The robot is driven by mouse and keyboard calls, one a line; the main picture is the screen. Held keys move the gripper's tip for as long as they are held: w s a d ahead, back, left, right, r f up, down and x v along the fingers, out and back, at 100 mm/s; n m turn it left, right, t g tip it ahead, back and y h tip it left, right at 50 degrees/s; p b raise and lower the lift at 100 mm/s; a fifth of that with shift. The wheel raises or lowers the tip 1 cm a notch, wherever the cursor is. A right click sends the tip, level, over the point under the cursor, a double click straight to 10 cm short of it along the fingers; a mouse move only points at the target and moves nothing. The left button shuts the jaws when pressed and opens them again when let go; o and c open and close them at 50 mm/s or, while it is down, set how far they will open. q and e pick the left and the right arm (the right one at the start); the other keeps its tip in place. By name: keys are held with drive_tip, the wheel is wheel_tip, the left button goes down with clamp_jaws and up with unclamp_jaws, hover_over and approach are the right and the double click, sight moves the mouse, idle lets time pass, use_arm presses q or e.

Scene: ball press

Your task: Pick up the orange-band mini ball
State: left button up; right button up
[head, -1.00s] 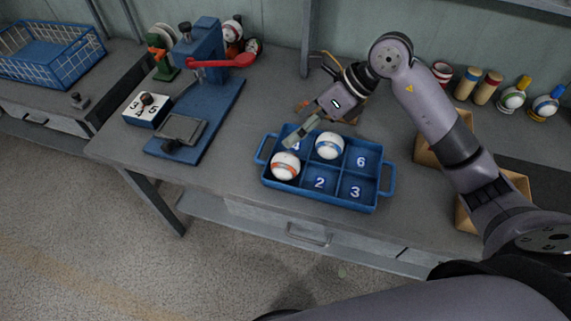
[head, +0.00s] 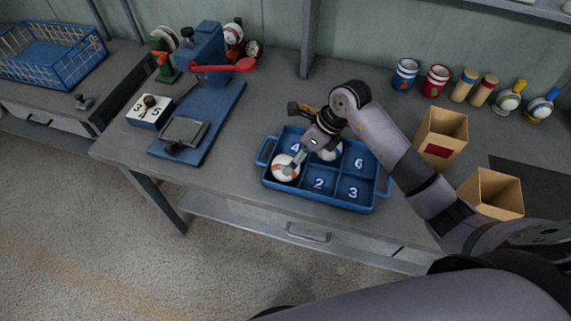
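The orange-band mini ball (head: 281,172) sits in the near-left compartment of the blue numbered tray (head: 387,183). My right gripper (head: 293,163) comes down over this ball from the upper right, its fingers at the ball's upper right side and covering part of it. I cannot tell whether the fingers touch the ball or how far apart they are. A blue-band ball (head: 331,154) sits in the far middle compartment, mostly hidden behind my gripper. Compartments 4, 6, 2 and 3 show their numbers and look empty. My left gripper is not in view.
A blue press (head: 205,65) with a red lever (head: 222,67) stands left of the tray, beside a numbered block (head: 150,111). Open cardboard boxes (head: 441,139) stand to the right, near my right arm. Jars and stamps line the back wall.

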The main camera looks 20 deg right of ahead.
drive_tip(key=shift+w+a+f, duration=0.1)
drive_tip(key=shift+a+f, duration=0.05)
drive_tip(key=shift+f, duration=0.1)
drive_tip(key=p+x, duration=0.1)
drive_tip(key=x, duration=0.2)
drive_tip(key=shift+w+f+p, duration=0.15)
drive_tip(key=shift+f+p, duration=0.2)
drive_tip(key=shift+p, duration=0.05)
drive_tip(key=shift+w+a+f, duration=0.1)
drive_tip(key=shift+a+f, duration=0.1)
drive_tip(key=shift+f, duration=0.25)
drive_tip(key=c, duration=1.2)
